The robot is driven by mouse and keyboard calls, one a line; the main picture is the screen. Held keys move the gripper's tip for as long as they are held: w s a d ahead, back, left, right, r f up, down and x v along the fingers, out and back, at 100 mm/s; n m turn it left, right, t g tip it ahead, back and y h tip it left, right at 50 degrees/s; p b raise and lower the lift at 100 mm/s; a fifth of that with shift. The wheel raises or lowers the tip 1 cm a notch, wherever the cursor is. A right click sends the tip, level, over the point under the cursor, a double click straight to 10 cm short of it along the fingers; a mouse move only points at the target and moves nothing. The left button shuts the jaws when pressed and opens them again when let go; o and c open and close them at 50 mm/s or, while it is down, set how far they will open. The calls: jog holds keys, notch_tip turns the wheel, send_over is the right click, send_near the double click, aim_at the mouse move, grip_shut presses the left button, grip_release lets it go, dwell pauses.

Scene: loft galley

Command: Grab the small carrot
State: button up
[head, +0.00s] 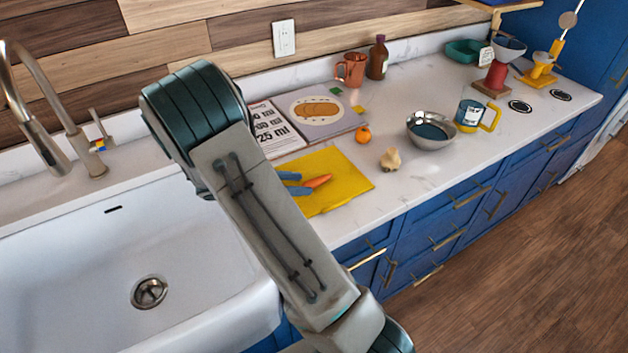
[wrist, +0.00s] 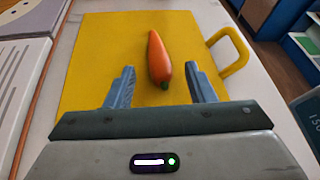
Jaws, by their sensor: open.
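The small orange carrot (wrist: 157,58) lies on the yellow cutting board (wrist: 92,50). My gripper (wrist: 161,90) is open, with one blue finger on each side of the carrot's near end and a gap on both sides. In the head view the carrot (head: 318,181) shows just right of the blue fingers (head: 296,183), and my arm hides part of the board (head: 345,172). I cannot tell how high the fingers are above the board.
An open recipe book (head: 300,112) lies behind the board. A small orange fruit (head: 363,134), a garlic-like bulb (head: 391,160) and a metal bowl (head: 447,141) stand to the right. The white sink (head: 75,260) is at the left. The counter's front edge is close to the board.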

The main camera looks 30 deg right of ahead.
aim_at(313, 183)
jog(key=shift+x, duration=1)
jog(key=shift+s, duration=0.1)
jog(key=shift+d, duration=0.1)
jog(key=c, duration=1.1)
jog(key=shift+o, duration=0.2)
